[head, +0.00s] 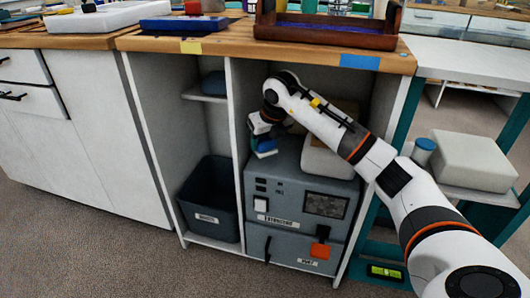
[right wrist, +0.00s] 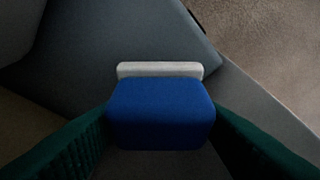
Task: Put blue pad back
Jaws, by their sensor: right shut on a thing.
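The blue pad (head: 265,147) is a small blue block with a white edge layer. My right gripper (head: 262,132) is shut on it, inside the open cabinet under the bench, above the front left of the grey machine. In the right wrist view the blue pad (right wrist: 160,115) sits between two dark green fingers, with its white layer (right wrist: 160,69) on the far side. I cannot tell from these views whether the pad touches the machine. My left gripper is not in view.
The grey machine (head: 285,205) fills the cabinet's right bay, with a pale rounded block (head: 328,158) on top. A divider (head: 236,150) separates it from the left bay, which holds a dark bin (head: 208,185) and a small shelf (head: 203,96). The wooden benchtop (head: 215,40) overhangs both.

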